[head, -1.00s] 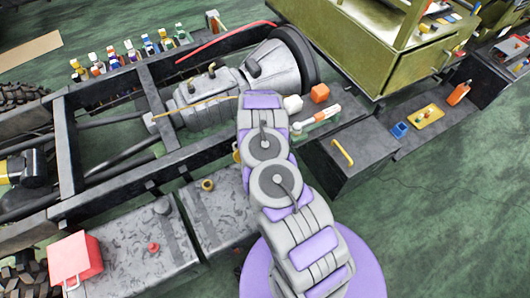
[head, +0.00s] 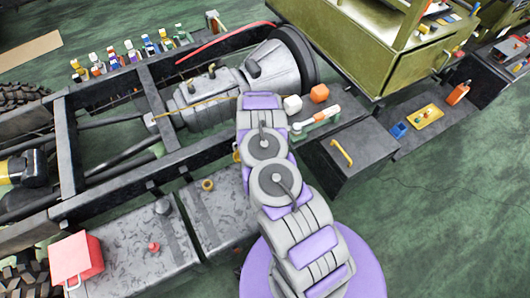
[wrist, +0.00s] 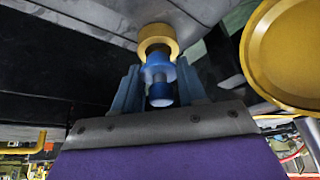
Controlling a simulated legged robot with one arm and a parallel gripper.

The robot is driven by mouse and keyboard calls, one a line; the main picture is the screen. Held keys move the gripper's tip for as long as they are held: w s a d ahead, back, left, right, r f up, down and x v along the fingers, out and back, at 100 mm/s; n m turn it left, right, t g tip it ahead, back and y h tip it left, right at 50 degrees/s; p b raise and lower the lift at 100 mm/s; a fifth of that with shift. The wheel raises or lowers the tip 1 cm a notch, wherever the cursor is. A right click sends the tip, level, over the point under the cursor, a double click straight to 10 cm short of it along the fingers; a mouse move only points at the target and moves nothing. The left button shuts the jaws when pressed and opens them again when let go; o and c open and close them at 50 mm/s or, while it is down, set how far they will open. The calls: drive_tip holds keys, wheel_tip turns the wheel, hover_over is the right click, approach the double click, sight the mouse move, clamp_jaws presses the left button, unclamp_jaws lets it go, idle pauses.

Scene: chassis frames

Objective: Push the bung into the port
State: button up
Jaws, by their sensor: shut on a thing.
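In the wrist view, my gripper (wrist: 160,80) is shut on a blue bung (wrist: 158,72), with one blue-grey finger on each side. In the head view, my arm hides the gripper, bung and port.
A large brass disc (wrist: 289,50) is close to the right of my gripper. The dark chassis frame (head: 130,172), grey gearbox (head: 205,95) and flat grey tanks (head: 135,240) surround my arm. A dark box (head: 345,160) with a yellow handle stands right. Green floor (head: 450,220) is open there.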

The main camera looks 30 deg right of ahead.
drive_tip(key=shift+f+b, duration=0.3)
drive_tip(key=shift+f, duration=0.15)
idle(0.3)
drive_tip(key=shift+r, duration=0.25)
drive_tip(key=shift+r+p, duration=0.25)
drive_tip(key=shift+p, duration=0.3)
